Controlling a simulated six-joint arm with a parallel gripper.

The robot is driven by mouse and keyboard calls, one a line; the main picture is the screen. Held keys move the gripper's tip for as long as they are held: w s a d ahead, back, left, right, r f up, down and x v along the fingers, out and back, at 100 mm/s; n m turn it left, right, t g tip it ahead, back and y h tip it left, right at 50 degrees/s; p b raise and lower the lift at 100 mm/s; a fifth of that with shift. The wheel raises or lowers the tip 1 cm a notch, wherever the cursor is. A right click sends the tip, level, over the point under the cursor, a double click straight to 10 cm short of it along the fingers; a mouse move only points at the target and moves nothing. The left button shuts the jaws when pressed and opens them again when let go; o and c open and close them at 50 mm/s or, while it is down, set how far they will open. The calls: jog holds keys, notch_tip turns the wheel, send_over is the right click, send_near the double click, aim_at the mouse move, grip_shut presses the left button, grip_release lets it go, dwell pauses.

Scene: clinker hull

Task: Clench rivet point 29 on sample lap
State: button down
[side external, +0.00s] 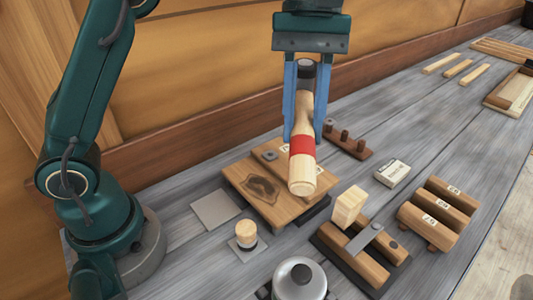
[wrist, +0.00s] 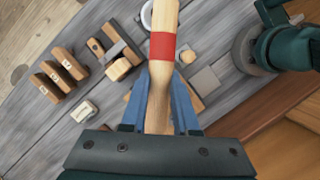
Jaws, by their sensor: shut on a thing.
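My gripper (side external: 303,130) has its blue fingers shut on a pale wooden tool with a red band (side external: 302,146), held upright with a dark upper end and a blunt lower end. In the wrist view my gripper (wrist: 161,92) closes around the same wooden tool (wrist: 160,90), which runs up past the top edge. A wooden lapped board with a dark knot mark (side external: 262,187), which looks like the sample lap, lies below. The tool's lower end appears over its right side; I cannot tell whether they touch. Rivet point 29 cannot be made out, and the tool covers part of the board.
A grey plate (side external: 216,210) and a small pad with a round wooden piece (side external: 246,235) lie left. A wooden block (side external: 348,205), numbered wooden rolls (side external: 428,228), a small white box (side external: 392,173) and a peg rack (side external: 347,142) stand right. A metal pot (side external: 298,280) is in front.

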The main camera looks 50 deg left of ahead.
jog(key=w+d+r+n+t+h, duration=0.2)
jog(key=w+d+n, duration=0.1)
jog(key=w+n, duration=0.3)
jog(key=n, duration=0.2)
jog(key=shift+n, duration=0.4)
jog(key=shift+w+f, duration=0.1)
jog(key=shift+f, duration=1.4)
dwell(0.4)
